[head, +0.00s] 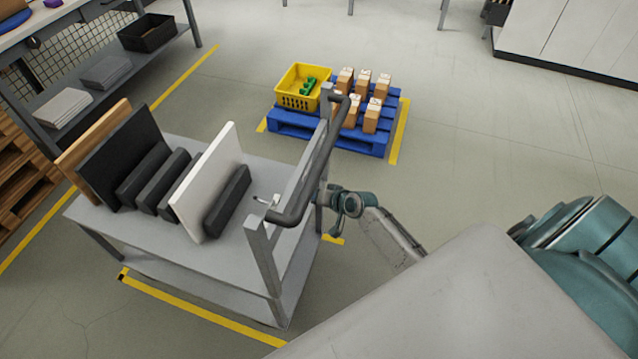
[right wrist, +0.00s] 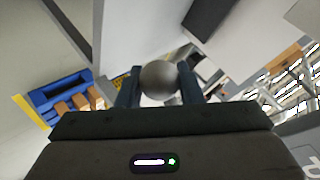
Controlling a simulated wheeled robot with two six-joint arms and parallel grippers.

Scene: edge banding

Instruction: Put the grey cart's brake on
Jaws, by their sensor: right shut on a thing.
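The grey cart (head: 190,275) stands left of centre in the head view, with a dark tubular push handle (head: 322,160) on its right end. My right gripper (head: 326,197) is at that end, close beside the handle and partly hidden behind it. In the right wrist view my right gripper (right wrist: 158,84) is shut on a grey rounded thing (right wrist: 158,76). I cannot tell whether this is a part of the handle or a brake knob. A small pale fitting (head: 266,201) shows near the handle's lower end. The cart's wheels are hidden. My left gripper is not in view.
Panels, including a white panel (head: 208,180), stand upright on the cart. A blue pallet (head: 310,135) with a yellow crate (head: 292,101) and several cartons (head: 371,116) is behind it. A workbench (head: 120,55) is at the left. The floor right of the pallet is clear.

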